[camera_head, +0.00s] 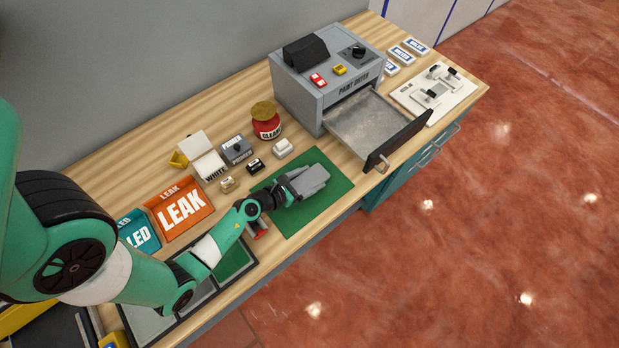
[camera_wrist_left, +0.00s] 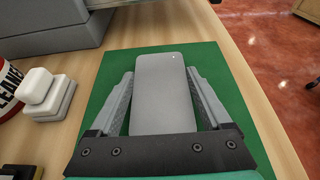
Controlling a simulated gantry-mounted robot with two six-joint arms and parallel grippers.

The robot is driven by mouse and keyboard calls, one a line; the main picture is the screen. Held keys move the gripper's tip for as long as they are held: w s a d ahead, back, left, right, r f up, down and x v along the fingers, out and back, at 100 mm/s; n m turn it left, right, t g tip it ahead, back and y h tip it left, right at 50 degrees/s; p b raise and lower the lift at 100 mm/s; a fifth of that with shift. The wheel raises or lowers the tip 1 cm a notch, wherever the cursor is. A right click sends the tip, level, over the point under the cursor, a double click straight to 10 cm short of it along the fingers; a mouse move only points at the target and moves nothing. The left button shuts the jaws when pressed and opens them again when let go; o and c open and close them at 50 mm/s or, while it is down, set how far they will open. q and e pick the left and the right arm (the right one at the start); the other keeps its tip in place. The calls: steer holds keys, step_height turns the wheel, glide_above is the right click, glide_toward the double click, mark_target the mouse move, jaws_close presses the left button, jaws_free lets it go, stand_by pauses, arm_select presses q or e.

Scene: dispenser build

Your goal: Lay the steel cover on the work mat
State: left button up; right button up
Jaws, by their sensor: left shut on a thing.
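The steel cover is a flat grey plate with rounded corners. It shows between the fingers in the left wrist view (camera_wrist_left: 162,92) and over the mat in the head view (camera_head: 312,180). The green work mat (camera_head: 332,185) lies on the bench, and it fills much of the left wrist view (camera_wrist_left: 218,70). My left gripper (camera_head: 306,182) is shut on the cover, with one finger on each long side. The cover is over the mat; whether it touches the mat is hard to tell. My right gripper is not in view.
A grey paint dryer (camera_head: 320,75) with its drawer (camera_head: 372,128) pulled out stands beyond the mat. A red jar (camera_head: 266,122), a small white block (camera_head: 283,147) and a black piece (camera_head: 255,165) sit close behind the mat. An orange LEAK bin (camera_head: 180,208) stands left. The bench's front edge is near the mat.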

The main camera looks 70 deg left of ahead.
arm_select(q)
steer(key=o, duration=1.3)
steer(key=shift+f, duration=0.1)
steer(key=shift+s+r, duration=0.2)
steer(key=p+v, duration=0.1)
steer(key=v, duration=0.9)
steer(key=shift+s, duration=0.25)
steer(key=shift+s+d+r, duration=0.3)
steer(key=shift+s, duration=0.2)
